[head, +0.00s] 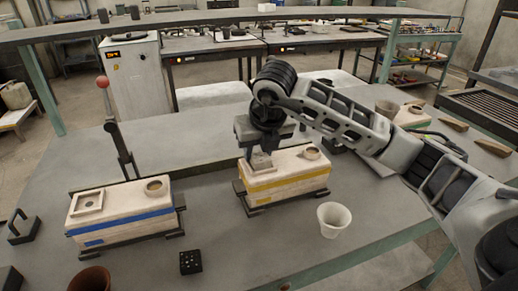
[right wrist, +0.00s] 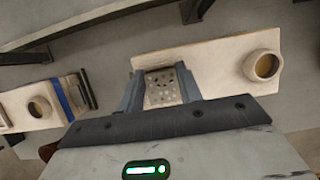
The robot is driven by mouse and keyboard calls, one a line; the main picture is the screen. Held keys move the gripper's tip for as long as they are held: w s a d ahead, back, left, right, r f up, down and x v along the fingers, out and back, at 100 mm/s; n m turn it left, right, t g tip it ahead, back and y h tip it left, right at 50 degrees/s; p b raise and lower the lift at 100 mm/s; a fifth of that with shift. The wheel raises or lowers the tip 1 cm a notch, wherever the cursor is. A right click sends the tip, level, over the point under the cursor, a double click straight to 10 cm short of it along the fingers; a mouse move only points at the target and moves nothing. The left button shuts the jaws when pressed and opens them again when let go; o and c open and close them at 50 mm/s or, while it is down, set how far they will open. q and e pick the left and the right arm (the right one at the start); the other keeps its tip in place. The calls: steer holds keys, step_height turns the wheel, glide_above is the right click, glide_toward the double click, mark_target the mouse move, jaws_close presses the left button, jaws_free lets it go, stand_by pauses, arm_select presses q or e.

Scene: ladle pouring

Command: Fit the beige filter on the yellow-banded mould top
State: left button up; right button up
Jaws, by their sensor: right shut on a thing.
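The yellow-banded mould (head: 288,182) stands mid-table, a pale block with a round cup (head: 312,153) at the right of its top. My right gripper (head: 262,152) points down over the left end of that top. It is shut on the beige filter (head: 261,163), a small square piece. In the right wrist view the filter (right wrist: 162,90) shows several holes between the fingers, and the mould (right wrist: 222,62) lies under and to the right. The filter is at or just above the mould top; I cannot tell whether it touches. My left gripper is not in view.
A blue-banded mould (head: 125,217) stands at left with a square opening (head: 88,202) and a round cup. A white cup (head: 333,219), a brown pot (head: 90,280) and a black block (head: 191,262) are in front. A red-knobbed lever (head: 103,83) rises behind.

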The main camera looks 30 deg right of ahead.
steer(key=o, duration=1)
steer(key=shift+s+f, duration=0.1)
steer(key=shift+f, duration=0.1)
steer(key=shift+o, duration=0.2)
steer(key=shift+f, duration=0.1)
steer(key=p+v, duration=0.1)
steer(key=v, duration=1.5)
steer(key=shift+r, duration=0.25)
steer(key=shift+a, duration=0.1)
